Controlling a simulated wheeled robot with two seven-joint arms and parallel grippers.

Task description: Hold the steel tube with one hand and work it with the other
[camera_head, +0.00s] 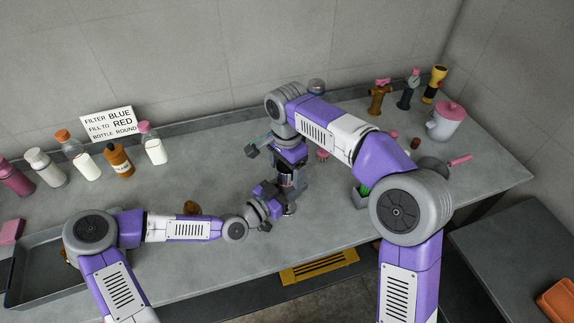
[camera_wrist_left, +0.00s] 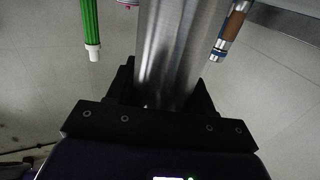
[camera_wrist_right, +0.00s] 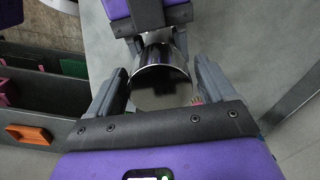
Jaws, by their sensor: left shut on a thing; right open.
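The steel tube (camera_wrist_left: 172,45) stands between the fingers of my left gripper (camera_wrist_left: 160,105) in the left wrist view, and the gripper is shut on it. In the right wrist view the tube's shiny round end (camera_wrist_right: 160,75) lies between the parted fingers of my right gripper (camera_wrist_right: 160,90), which is open. Part of my left gripper shows just beyond the tube there. In the head view my right gripper (camera_head: 288,172) is above my left gripper (camera_head: 272,197), and the two arms largely hide the tube. I cannot tell whether the right fingers touch it.
Several bottles (camera_head: 118,160) stand along the back left by a sign (camera_head: 108,123). Brown and dark fittings (camera_head: 379,97), a yellow torch (camera_head: 434,84) and a white jug (camera_head: 445,122) stand at the back right. A grey tray (camera_head: 30,297) is at front left.

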